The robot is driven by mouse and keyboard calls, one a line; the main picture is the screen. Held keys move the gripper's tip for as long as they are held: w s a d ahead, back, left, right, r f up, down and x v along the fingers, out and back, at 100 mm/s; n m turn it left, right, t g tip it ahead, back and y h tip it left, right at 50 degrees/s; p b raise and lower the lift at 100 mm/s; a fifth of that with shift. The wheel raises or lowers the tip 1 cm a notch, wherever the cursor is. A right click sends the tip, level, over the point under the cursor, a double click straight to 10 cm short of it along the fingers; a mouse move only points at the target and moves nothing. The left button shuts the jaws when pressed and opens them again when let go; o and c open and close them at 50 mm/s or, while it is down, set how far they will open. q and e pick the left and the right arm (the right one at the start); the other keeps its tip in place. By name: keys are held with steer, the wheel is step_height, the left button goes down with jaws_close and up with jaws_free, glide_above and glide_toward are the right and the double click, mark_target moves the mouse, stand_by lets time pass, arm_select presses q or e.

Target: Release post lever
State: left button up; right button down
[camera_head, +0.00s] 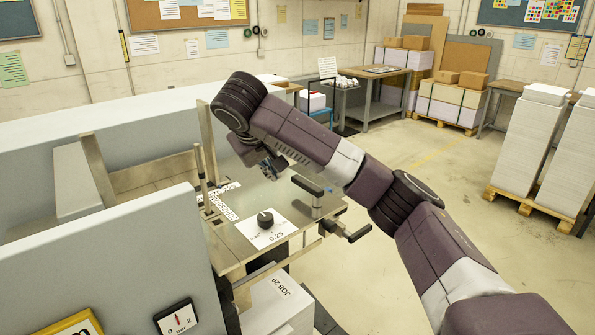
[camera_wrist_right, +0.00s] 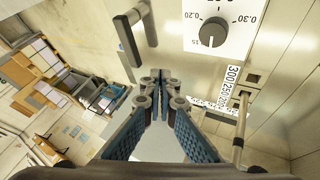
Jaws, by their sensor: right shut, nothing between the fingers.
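A short metal post (camera_head: 316,208) with a black lever handle (camera_head: 306,185) on top stands at the right edge of the metal feed table. In the right wrist view a black handle (camera_wrist_right: 127,40) shows at upper left, apart from my fingers. My right gripper (camera_head: 270,168) is over the table, behind and left of that post in the head view. In its wrist view the fingertips (camera_wrist_right: 160,80) are together, shut and empty. A thin upright rod (camera_head: 202,180) stands left of the gripper, beside a number scale. My left gripper is not in view.
A black dial (camera_head: 265,218) sits on a white plate on the metal table (camera_head: 240,245). A crank handle (camera_head: 347,231) sticks out at the table's front right. A grey machine panel (camera_head: 120,245) fills the left front. Paper stacks (camera_head: 525,145) stand on a pallet at right.

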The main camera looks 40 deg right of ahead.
mark_target(307, 185)
steer(key=x, duration=0.4)
steer(key=p+x, duration=0.1)
steer(key=x, duration=0.4)
steer(key=shift+w+d+r, duration=0.15)
steer(key=shift+d+r, duration=0.05)
steer(key=shift+d, duration=0.05)
steer(key=d, duration=0.1)
steer(key=d+p, duration=0.1)
steer(key=shift+w+d+f+p, duration=0.1)
steer(key=shift+w+d+p, duration=0.05)
steer(key=shift+d+p, duration=0.15)
steer(key=shift+d+f+p, duration=0.1)
steer(key=shift+d+p, duration=0.3)
steer(key=shift+d, duration=0.35)
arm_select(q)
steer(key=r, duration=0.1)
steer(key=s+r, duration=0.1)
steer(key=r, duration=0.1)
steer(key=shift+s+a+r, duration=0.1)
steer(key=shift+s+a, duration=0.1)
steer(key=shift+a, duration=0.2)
arm_select(e)
steer(key=shift+w+f, duration=0.1)
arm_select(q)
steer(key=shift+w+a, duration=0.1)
